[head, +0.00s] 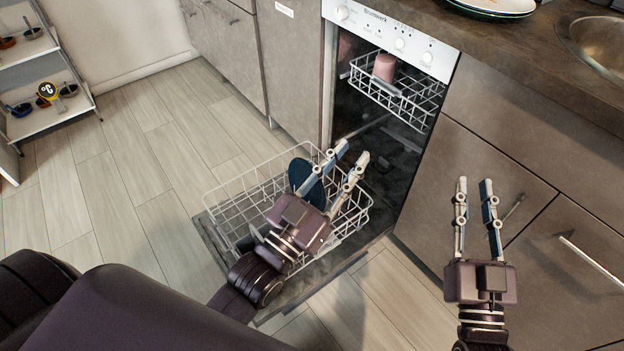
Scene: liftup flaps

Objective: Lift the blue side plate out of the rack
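The blue side plate (299,172) stands on edge in the white wire lower rack (236,203) of the open dishwasher. My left gripper (352,153) is over the rack's right part, its fingers apart. One finger crosses in front of the plate and hides part of it; some blue also shows between the fingers. I cannot tell whether the fingers touch the plate. My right gripper (474,182) is open and empty, in front of the cabinet right of the dishwasher.
The upper rack (415,101) is partly out and holds a pink cup (384,67). The dishwasher door lies folded down under the lower rack. Cabinet fronts (480,150) close off the right. Floor (110,200) is clear at left, before a shelf (48,118).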

